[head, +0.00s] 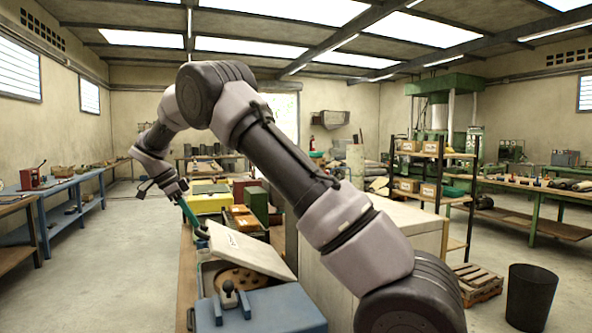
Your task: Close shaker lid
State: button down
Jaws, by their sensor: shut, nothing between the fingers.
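The shaker is a blue machine (272,312) on the bench in the lower middle, with a small dark knob or lever on its near side. Its cream lid (252,253) is raised and tilted, standing open above the body. Below the lid shows a tan inner plate (240,279) with round holes. The lid's hinge is not clearly seen.
Behind the lid, yellow (208,203), green (256,203) and orange-brown boxes crowd the bench. A large cream cabinet (415,228) stands right of the shaker, partly behind my arm. A blue workbench (75,193) runs along the left wall, with open floor between.

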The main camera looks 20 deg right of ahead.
jog(key=a+f+h, duration=0.2)
jog(key=a+f, duration=0.1)
jog(key=f, duration=0.5)
jog(key=a+f+h, duration=0.2)
jog(key=a+f, duration=0.1)
jog(key=f, duration=0.5)
jog(key=shift+f, duration=0.3)
jog(key=shift+d+f, duration=0.1)
jog(key=shift+f, duration=0.05)
